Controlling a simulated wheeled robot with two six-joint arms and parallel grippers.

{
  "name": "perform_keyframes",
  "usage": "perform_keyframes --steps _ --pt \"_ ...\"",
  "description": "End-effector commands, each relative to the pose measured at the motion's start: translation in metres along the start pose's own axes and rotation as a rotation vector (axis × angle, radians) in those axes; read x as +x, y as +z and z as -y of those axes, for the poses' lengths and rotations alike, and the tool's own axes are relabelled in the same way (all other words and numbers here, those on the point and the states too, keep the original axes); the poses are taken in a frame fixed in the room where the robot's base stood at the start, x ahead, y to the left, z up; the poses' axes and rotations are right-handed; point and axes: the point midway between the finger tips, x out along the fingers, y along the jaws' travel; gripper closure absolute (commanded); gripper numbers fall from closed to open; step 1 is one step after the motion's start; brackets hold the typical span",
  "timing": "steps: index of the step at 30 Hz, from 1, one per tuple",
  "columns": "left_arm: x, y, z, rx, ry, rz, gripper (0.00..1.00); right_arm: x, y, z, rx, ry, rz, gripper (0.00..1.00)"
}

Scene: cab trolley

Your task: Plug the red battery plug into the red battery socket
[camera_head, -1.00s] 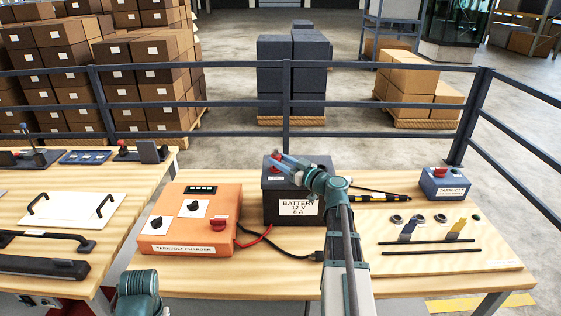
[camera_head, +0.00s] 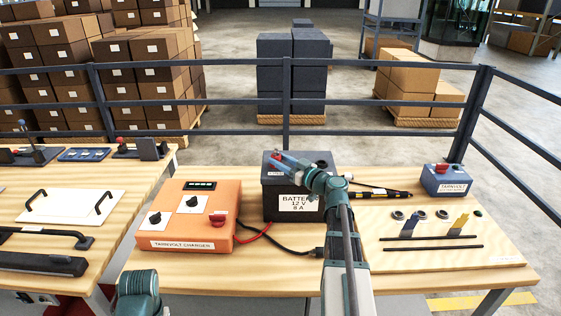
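A red lead (camera_head: 256,236) runs from the charger toward the battery's lower front.
An orange charger (camera_head: 203,186) with knobs and a red switch stands left of the battery. A black cable (camera_head: 285,249) lies in front. A wooden panel (camera_head: 418,265) and a blue box (camera_head: 445,181) are at the right. A railing (camera_head: 360,133) runs behind the bench.

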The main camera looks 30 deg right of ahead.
Motion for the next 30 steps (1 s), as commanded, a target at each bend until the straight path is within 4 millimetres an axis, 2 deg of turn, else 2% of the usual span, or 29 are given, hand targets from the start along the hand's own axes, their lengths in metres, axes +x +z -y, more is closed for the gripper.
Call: perform_keyframes --steps 1,5,6,14,17,20,30 --pt "0.000 0.000 0.000 0.000 0.000 0.000 0.50 0.000 0.000 0.000 0.000 0.000 0.000 0.50" --pt "0.000 0.000 0.000 0.000 0.000 0.000 0.50 0.000 0.000 0.000 0.000 0.000 0.000 0.26" --pt "0.000 0.000 0.000 0.000 0.000 0.000 0.50 0.000 0.000 0.000 0.000 0.000 0.000 0.24" --pt "0.000 0.000 0.000 0.000 0.000 0.000 0.50 -0.001 0.000 0.000 -0.001 0.000 0.001 0.24" --pt "0.000 0.000 0.000 0.000 0.000 0.000 0.50 -0.007 0.000 0.000 0.000 0.002 0.001 0.24" --pt "0.000 0.000 0.000 0.000 0.000 0.000 0.50 -0.022 0.000 0.001 0.000 0.003 0.001 0.24" --pt "0.000 0.000 0.000 0.000 0.000 0.000 0.50 -0.095 0.000 0.001 0.000 0.005 0.000 0.24"
